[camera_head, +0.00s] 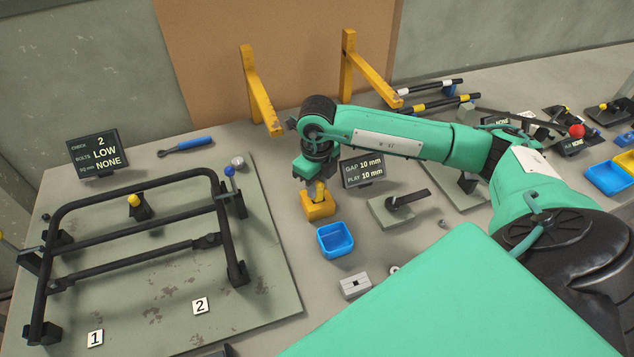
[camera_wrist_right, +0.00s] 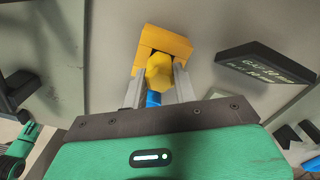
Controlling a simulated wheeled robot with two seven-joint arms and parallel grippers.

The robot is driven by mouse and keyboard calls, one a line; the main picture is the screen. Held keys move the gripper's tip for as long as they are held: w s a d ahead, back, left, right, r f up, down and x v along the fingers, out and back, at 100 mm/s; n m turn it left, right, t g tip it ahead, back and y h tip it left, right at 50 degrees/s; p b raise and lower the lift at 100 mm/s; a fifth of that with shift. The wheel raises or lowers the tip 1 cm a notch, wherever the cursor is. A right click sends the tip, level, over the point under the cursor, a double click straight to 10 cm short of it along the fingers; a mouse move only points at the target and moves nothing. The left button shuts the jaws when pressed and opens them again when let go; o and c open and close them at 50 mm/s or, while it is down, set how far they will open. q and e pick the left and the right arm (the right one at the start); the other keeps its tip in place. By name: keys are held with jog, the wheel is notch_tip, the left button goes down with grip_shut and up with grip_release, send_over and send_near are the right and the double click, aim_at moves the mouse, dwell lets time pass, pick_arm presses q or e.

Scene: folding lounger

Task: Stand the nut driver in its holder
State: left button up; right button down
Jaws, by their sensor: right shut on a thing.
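My right gripper (camera_head: 319,183) points down and is shut on a yellow, faceted handle, which I take to be the nut driver (camera_wrist_right: 159,72). The handle sits between the two grey fingers (camera_wrist_right: 157,88) in the right wrist view. A yellow block, which looks like the holder (camera_head: 318,206), stands on the bench right below the gripper. It also shows behind the handle in the wrist view (camera_wrist_right: 165,41). The driver's lower end is hidden, so I cannot tell whether it is inside the block or just above it. My left gripper is out of view.
A blue tray (camera_head: 335,251) stands just in front of the yellow block. A small display (camera_head: 362,171) stands close on its right. A black tubular frame (camera_head: 130,203) fills the board at left. A blue-handled tool (camera_head: 190,145) lies behind it.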

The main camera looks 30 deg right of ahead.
dwell(0.4)
jog(key=c, duration=1)
grip_release()
notch_tip(320, 180, up, 14)
jog(key=shift+f+b, duration=0.1)
jog(key=shift+b, duration=1.15)
